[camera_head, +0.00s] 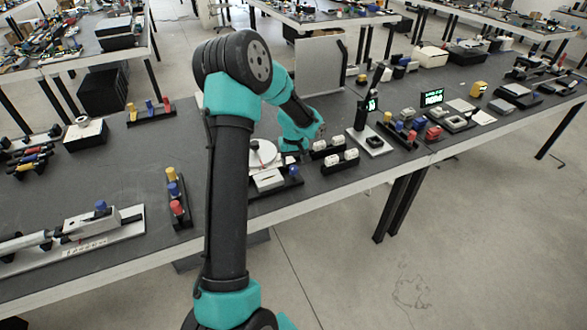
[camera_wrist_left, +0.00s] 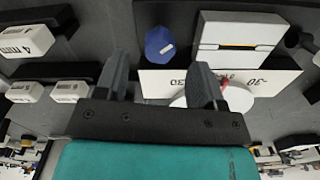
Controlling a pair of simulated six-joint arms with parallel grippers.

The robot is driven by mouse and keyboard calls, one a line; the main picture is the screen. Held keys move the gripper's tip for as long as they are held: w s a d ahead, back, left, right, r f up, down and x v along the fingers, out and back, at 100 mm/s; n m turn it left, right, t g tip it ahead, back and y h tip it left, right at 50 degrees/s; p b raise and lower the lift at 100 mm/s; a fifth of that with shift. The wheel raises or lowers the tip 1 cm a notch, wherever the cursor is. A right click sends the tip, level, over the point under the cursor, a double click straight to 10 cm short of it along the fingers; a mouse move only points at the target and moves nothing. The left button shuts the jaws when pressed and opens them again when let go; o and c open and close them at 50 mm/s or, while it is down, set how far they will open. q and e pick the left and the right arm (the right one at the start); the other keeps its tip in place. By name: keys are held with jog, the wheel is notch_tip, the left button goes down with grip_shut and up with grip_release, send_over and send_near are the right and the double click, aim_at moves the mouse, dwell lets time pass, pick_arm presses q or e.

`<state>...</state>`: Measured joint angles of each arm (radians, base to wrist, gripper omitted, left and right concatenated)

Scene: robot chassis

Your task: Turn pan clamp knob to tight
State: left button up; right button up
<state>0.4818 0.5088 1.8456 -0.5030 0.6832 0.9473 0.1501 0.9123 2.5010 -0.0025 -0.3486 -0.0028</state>
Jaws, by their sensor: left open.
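A white device with a round plate and a flat block (camera_head: 268,180) stands on the dark table under my left arm. Its scale with "0" and "-30" marks (camera_wrist_left: 258,81) shows in the left wrist view. A blue knob (camera_wrist_left: 159,46) sits beside the white block there, and it also shows in the head view (camera_head: 294,171). I cannot tell from its look whether it is tight. My left gripper (camera_wrist_left: 160,80) is open, with its two fingers apart and nothing between them; the knob appears beyond the gap. In the head view its fingertips are mostly hidden. My right gripper is not in view.
Black racks with white blocks (camera_head: 339,161) stand close to the right of the device. A stand with a white base (camera_head: 370,142) is farther right. A rack with yellow, blue and red knobs (camera_head: 175,195) lies left of my arm. The table's front edge is near the device.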

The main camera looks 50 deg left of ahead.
aim_at(293, 168)
pick_arm(q)
jog(key=shift+f, duration=2.05)
jog(key=shift+c, duration=0.2)
jog(key=c, duration=0.9)
